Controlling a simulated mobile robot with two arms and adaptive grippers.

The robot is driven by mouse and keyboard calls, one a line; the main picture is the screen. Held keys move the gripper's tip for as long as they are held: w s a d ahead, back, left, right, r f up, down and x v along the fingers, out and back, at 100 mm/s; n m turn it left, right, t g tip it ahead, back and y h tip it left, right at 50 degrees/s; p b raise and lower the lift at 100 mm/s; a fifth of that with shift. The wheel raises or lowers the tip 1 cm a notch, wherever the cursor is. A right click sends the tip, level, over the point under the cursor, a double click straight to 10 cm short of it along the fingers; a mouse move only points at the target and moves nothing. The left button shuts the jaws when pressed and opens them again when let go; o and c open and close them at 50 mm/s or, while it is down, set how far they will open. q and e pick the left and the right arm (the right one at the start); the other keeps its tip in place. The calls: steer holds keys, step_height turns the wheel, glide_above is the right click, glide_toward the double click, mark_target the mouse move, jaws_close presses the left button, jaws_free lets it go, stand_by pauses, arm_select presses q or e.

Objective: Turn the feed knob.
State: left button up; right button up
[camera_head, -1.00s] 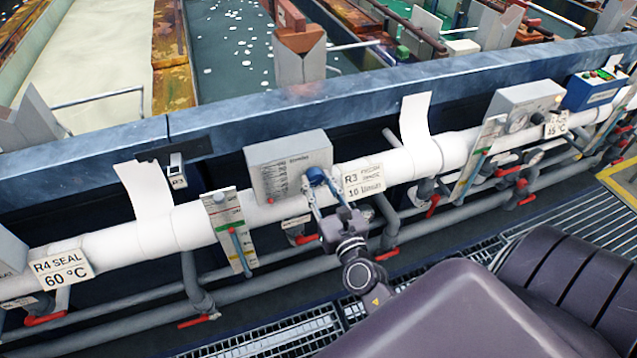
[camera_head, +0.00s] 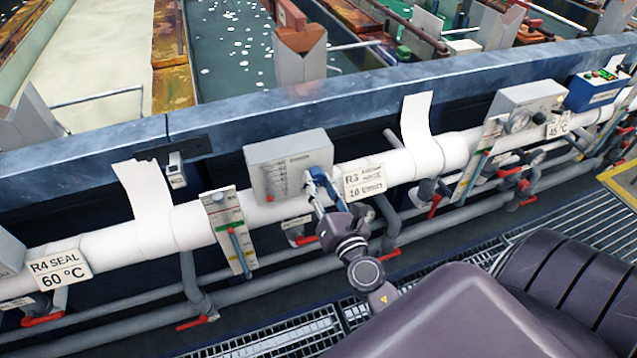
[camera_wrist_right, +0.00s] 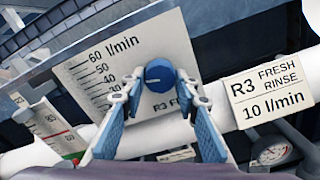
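The round blue feed knob (camera_wrist_right: 160,75) sits on a grey panel with a 30 to 60 l/min scale. The panel (camera_head: 290,150) is above the white pipe in the head view; there my right gripper (camera_head: 319,190) largely covers the knob. In the right wrist view, the right gripper's two blue-padded fingers (camera_wrist_right: 160,88) stand on either side of the knob, tips close to its edge. I cannot tell whether they press on it. My left gripper is not in view.
A sign for R3 fresh rinse, 10 l/min (camera_head: 365,182) is right of the panel. A green-and-white gauge strip (camera_head: 222,208) hangs to its left. The white pipe (camera_head: 105,243) and grey pipes with red handles run below the blue tank rim (camera_head: 230,112).

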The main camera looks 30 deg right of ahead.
steer(key=o, duration=0.4)
steer(key=shift+o, duration=0.2)
steer(key=v, duration=1.2)
steer(key=shift+d, duration=0.1)
steer(key=s+f+m+g+y, duration=0.1)
steer(key=s+f+m+g, duration=0.25)
steer(key=f, duration=0.85)
steer(key=s+f+m+g, duration=0.3)
steer(key=f+m, duration=0.1)
steer(key=f, duration=0.7)
steer(key=s+f+m+g+y, duration=0.1)
steer(key=s+f+m+g, duration=0.25)
steer(key=f, duration=0.85)
steer(key=s+a+f+m+g+y, duration=0.1)
steer(key=s+a+f+m+g, duration=0.2)
steer(key=s+f+m, duration=0.4)
steer(key=s+a+f+m+g+y, duration=0.1)
steer(key=s+a+f+m+g, duration=0.2)
steer(key=s+f+m, duration=0.4)
steer(key=s+f, duration=0.4)
steer(key=s, duration=0.3)
steer(key=shift+s+f+m, duration=0.3)
steer(key=shift+s+m, duration=0.1)
